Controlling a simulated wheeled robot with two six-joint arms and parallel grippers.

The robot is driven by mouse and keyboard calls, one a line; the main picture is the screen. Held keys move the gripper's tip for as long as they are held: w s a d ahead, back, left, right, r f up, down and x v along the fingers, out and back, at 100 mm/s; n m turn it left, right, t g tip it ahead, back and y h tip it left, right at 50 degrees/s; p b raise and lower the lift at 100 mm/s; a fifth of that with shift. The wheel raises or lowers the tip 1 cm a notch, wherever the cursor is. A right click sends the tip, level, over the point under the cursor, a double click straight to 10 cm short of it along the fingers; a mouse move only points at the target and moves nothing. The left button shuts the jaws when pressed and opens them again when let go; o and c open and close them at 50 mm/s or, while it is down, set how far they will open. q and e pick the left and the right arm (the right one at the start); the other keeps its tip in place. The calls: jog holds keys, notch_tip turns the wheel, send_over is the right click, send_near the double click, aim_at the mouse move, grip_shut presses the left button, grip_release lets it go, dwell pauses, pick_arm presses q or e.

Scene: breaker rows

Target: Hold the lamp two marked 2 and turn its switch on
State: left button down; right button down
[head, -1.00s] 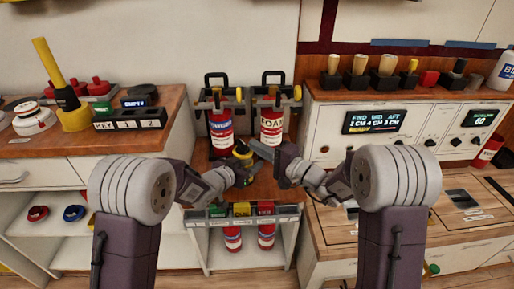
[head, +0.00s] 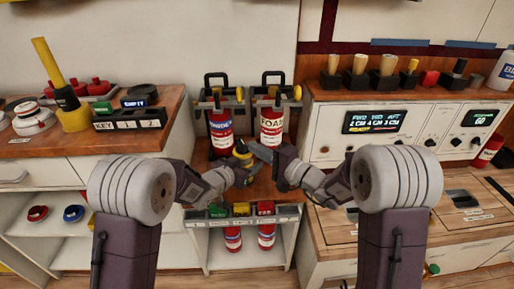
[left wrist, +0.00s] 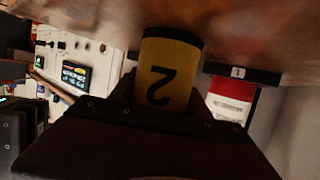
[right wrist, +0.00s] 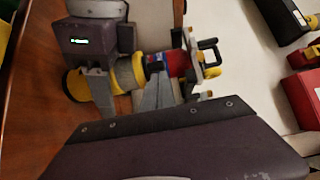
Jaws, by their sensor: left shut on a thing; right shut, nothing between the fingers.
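The lamp marked 2 (left wrist: 172,75) is a yellow and black cylinder; its figure 2 shows upside down in the left wrist view. My left gripper (head: 242,160) is shut on this lamp (head: 241,149) and holds it in front of the extinguishers. My right gripper (head: 258,151) is shut and empty, its tips close beside the lamp's right side. In the right wrist view the lamp (right wrist: 128,72) lies just past my right fingertips (right wrist: 160,85); I cannot tell whether they touch it. I cannot make out its switch.
Two red extinguishers, one (head: 221,130) left of the other (head: 271,126), stand behind the grippers. A small shelf (head: 285,221) with coloured labels is below. A control panel (head: 350,140) stands right. A left counter (head: 160,138) carries a yellow lamp (head: 69,95) and red items.

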jog(key=shift+s, duration=0.1)
jog(key=shift+s+a, duration=0.8)
jog(key=shift+a, duration=0.1)
pick_arm(q)
jog(key=shift+d, duration=0.1)
pick_arm(e)
jog(key=shift+s+a, duration=0.25)
jog(key=shift+a, duration=0.35)
pick_arm(q)
jog(key=shift+s+d+r, duration=0.1)
pick_arm(e)
jog(key=shift+a, duration=0.15)
jog(key=shift+s, duration=0.1)
pick_arm(q)
jog(key=shift+a, duration=0.2)
pick_arm(e)
jog(key=v, duration=0.7)
jog(key=shift+d, duration=0.3)
jog(key=shift+r, duration=0.1)
